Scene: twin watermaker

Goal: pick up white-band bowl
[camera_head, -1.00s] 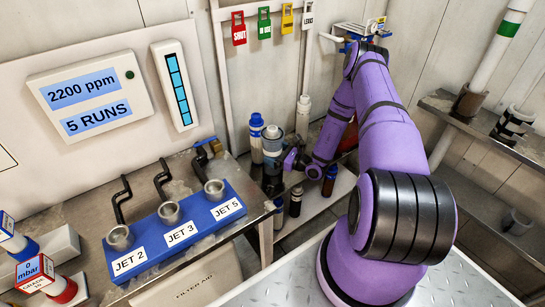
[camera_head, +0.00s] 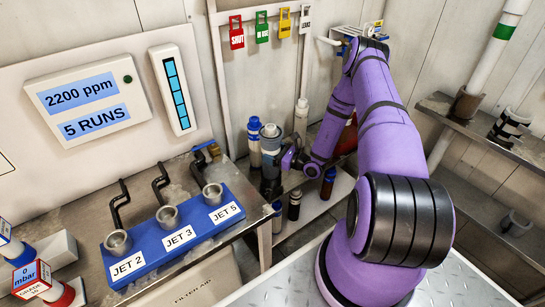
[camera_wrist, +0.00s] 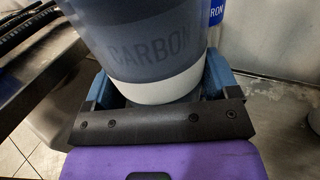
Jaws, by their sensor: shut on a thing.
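The white-band bowl (camera_wrist: 155,45) fills the top middle of the wrist view. It is a grey-blue cylinder lettered CARBON, with a white band around its lower end. My gripper (camera_wrist: 158,92) is shut on it, with one blue-sided jaw on each side of the band. In the head view my gripper (camera_head: 272,182) is beside the left bench, low near the back wall. The greyish bowl (camera_head: 271,137) appears upright above the jaws there. Its lower end is hidden by the gripper, and I cannot tell whether it touches anything below.
A blue-capped white bottle (camera_head: 254,145) stands close left of the bowl. Several small dark bottles (camera_head: 294,205) stand in front and to the right. A pale pipe (camera_head: 301,118) rises behind. The blue JET rack (camera_head: 150,243) is on the left bench; a shelf (camera_head: 455,110) is at right.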

